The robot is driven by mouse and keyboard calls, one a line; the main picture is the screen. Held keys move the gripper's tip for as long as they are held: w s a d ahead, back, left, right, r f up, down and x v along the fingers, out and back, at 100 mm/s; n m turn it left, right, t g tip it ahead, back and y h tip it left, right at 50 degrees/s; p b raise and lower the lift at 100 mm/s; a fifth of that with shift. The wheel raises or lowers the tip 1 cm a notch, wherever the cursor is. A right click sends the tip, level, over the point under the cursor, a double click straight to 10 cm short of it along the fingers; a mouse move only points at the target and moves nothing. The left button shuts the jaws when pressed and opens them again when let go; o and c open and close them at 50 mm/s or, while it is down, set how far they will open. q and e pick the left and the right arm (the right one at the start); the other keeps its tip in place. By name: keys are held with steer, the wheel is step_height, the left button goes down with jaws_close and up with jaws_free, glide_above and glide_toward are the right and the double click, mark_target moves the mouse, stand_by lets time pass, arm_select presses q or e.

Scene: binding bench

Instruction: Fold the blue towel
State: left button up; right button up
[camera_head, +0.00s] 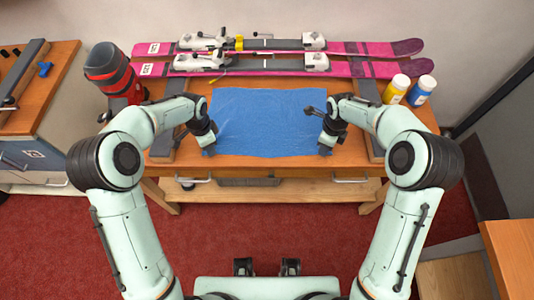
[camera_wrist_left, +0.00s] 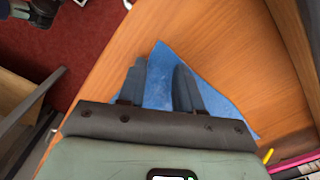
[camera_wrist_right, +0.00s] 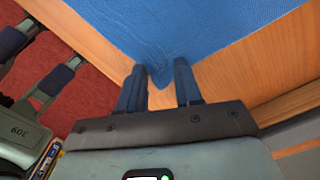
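The blue towel (camera_head: 265,120) lies spread out flat on the wooden bench, roughly rectangular. My left gripper (camera_head: 208,148) is at its near left corner. In the left wrist view the left gripper (camera_wrist_left: 160,66) is open, its two fingers apart with the towel corner (camera_wrist_left: 159,88) showing between and around them. My right gripper (camera_head: 324,148) is at the near right corner. In the right wrist view the right gripper (camera_wrist_right: 160,66) is open, with the pointed towel corner (camera_wrist_right: 158,78) between its fingers. Whether the fingers touch the cloth is unclear.
Pink skis (camera_head: 365,68) with bindings lie along the bench's back. A yellow bottle (camera_head: 396,89) and a blue bottle (camera_head: 421,91) stand at the right. The bench's front edge (camera_head: 265,160) is close to both grippers.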

arm_select(q)
steer(key=shift+f, duration=0.1)
jaws_close()
arm_select(e)
steer(key=shift+f, duration=0.1)
jaws_close()
arm_select(q)
steer(key=shift+a, duration=0.1)
arm_select(e)
steer(key=shift+d, duration=0.1)
